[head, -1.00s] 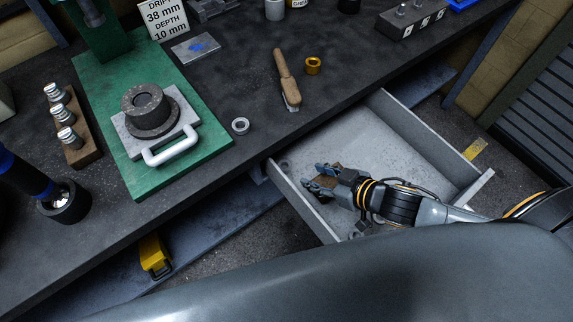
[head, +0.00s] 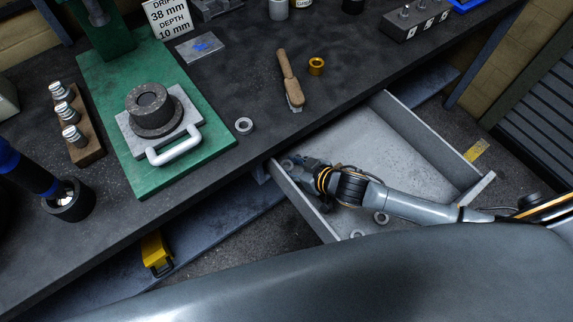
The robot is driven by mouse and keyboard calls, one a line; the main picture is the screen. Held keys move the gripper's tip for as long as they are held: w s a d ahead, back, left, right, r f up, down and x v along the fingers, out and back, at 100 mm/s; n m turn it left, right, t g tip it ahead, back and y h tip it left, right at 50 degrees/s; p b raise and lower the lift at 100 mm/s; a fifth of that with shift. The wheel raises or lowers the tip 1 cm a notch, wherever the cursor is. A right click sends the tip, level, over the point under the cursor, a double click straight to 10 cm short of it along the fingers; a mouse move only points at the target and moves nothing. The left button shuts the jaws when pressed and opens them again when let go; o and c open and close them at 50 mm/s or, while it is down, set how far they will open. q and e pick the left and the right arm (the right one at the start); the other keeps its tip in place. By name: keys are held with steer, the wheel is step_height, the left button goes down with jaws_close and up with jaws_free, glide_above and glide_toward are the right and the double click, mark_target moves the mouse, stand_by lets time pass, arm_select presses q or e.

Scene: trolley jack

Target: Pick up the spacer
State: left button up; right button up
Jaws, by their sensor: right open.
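Several ring-shaped parts are in view, and I cannot tell for sure which is the spacer. Grey rings lie in the open drawer (head: 400,150), one near its front wall (head: 381,217) and one lower down (head: 357,233). Another small ring (head: 287,164) shows at the drawer's left end, beside my right gripper (head: 298,168). My right gripper is open, low inside the drawer at its left end. Its fingers are partly hidden by its own wrist, and what lies between them is hard to see. My left gripper is not in view.
On the bench lie a silver ring (head: 244,125), a brass ring (head: 316,66) and a wooden-handled brush (head: 289,78). A green press base (head: 205,140) carries a plate with a dark round block (head: 152,108). The drawer's right part is clear.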

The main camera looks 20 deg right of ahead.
jaws_close()
steer(key=shift+r, duration=0.1)
